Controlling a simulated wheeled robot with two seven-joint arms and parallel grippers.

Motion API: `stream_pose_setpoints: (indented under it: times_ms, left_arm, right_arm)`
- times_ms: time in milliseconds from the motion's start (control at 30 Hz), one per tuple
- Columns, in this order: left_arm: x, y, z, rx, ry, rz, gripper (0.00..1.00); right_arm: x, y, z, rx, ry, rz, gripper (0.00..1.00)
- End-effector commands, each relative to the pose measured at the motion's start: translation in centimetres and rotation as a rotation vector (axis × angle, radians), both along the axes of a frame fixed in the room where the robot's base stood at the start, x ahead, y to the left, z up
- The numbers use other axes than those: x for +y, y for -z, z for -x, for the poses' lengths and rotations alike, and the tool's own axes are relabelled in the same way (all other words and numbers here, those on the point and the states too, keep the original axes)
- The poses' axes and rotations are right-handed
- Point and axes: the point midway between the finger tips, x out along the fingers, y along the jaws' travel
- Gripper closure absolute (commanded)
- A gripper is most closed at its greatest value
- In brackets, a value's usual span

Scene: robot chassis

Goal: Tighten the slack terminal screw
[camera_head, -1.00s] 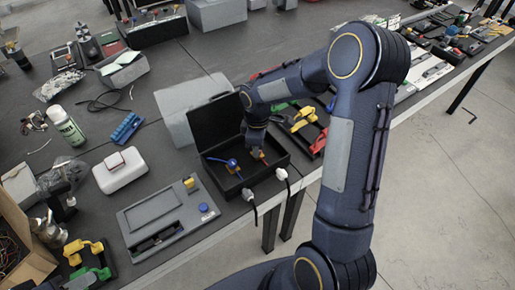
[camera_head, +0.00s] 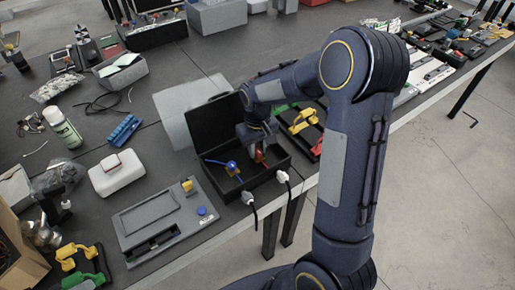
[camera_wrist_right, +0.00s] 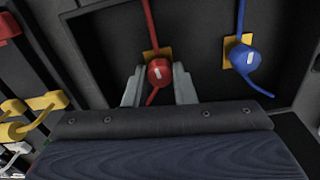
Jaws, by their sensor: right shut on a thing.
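The open black box (camera_head: 271,177) stands at the table's front edge with its lid up. Inside it, a red terminal screw (camera_wrist_right: 159,72) with a white mark on its round head sits on a yellow plate with a red wire; it also shows in the head view (camera_head: 260,156). A blue terminal screw (camera_wrist_right: 243,58) with a blue wire sits to its right in the wrist view, and to its left in the head view (camera_head: 232,168). My right gripper (camera_wrist_right: 158,88) is shut on the red screw head, one finger on each side. My left gripper is not in view.
A grey box (camera_head: 182,108) stands behind the lid. A grey panel device (camera_head: 165,213) lies left of the black box, with a white case (camera_head: 117,174) beyond. Two plugged cables (camera_head: 248,197) hang at the front. Coloured clamps (camera_head: 304,122) lie to the right.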

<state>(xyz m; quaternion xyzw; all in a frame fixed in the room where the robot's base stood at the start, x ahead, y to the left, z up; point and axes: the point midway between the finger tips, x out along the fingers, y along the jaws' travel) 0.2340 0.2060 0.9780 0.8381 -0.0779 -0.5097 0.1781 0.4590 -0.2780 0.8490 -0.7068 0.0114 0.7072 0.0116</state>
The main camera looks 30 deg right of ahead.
Motion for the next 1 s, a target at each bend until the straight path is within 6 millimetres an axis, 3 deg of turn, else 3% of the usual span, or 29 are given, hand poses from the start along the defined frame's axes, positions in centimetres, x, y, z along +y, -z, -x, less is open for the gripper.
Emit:
stream_pose_setpoints:
  times_ms: [400,900,933,1000]
  left_arm:
    - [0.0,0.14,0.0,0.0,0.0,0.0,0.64]
    - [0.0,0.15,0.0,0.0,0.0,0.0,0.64]
    - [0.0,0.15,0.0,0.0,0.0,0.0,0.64]
    - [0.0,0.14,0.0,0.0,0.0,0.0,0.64]
  right_arm:
    - [-0.01,-0.1,-0.09,-0.003,0.17,0.0,0.99]
    - [-0.02,-0.1,-0.09,-0.003,0.189,-0.001,0.99]
    - [-0.02,-0.1,-0.1,-0.003,0.189,-0.001,0.75]
    - [-0.02,-0.09,-0.09,-0.003,0.188,-0.001,0.66]
